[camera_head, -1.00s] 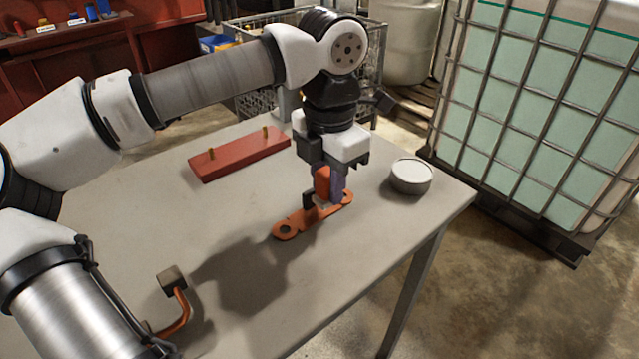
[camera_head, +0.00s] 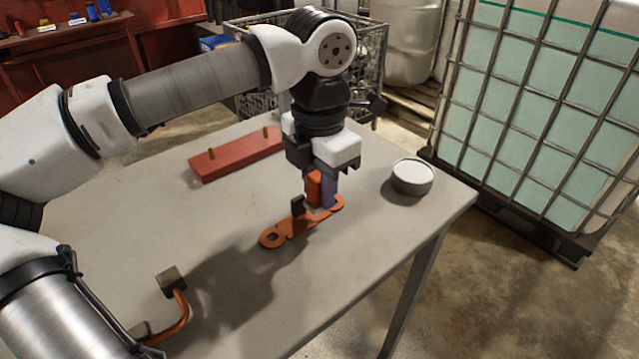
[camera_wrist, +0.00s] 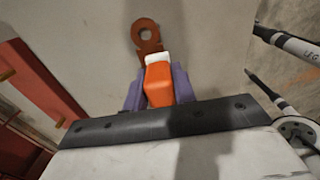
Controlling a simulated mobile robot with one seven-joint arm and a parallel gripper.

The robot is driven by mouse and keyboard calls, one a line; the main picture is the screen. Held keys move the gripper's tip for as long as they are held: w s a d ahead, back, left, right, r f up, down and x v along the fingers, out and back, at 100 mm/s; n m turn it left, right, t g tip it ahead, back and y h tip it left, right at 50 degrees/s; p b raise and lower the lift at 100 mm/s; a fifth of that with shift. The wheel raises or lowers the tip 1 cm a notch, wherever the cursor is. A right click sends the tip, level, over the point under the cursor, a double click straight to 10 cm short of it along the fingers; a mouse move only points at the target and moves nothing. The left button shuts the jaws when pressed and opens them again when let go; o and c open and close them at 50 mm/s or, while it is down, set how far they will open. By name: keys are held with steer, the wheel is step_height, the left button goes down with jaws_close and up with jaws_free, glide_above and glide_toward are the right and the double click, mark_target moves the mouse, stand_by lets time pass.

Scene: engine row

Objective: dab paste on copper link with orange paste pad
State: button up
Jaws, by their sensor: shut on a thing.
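My gripper (camera_head: 314,198) is shut on the orange paste pad (camera_head: 314,187), low over the table. In the wrist view the orange pad (camera_wrist: 168,85) sits between my purple fingers, with a white tip at its far end. The copper link (camera_head: 285,226), a flat bar with ring ends, lies on the table directly under the pad. In the wrist view its far ring (camera_wrist: 146,33) and neck show beyond the white tip. The pad and fingers hide part of the link. I cannot tell whether the pad touches it.
A red block (camera_head: 236,156) with two brass pins lies on the grey table (camera_head: 130,215) behind. A round white-topped tub (camera_head: 412,178) stands to the right. A bent copper piece with a dark block (camera_head: 172,281) is at the front left. A caged tank stands beyond the table.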

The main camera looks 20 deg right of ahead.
steer(key=shift+w+d+r, duration=0.1)
steer(key=shift+w+d, duration=0.15)
steer(key=shift+d, duration=0.4)
steer(key=shift+w+d, duration=0.2)
steer(key=shift+d, duration=0.4)
steer(key=shift+s+a+r, duration=0.1)
steer(key=shift+s+a, duration=0.15)
steer(key=shift+a, duration=0.5)
steer(key=shift+s+a, duration=0.25)
steer(key=shift+a, duration=0.5)
steer(key=shift+w+d+r, duration=0.1)
steer(key=shift+w+d, duration=0.2)
steer(key=shift+d, duration=0.5)
steer(key=shift+w+d+r, duration=0.1)
steer(key=shift+w+d, duration=0.15)
steer(key=shift+d, duration=0.5)
steer(key=shift+f, duration=0.1)
step_height(320, 180, up, 7)
steer(key=p, duration=0.5)
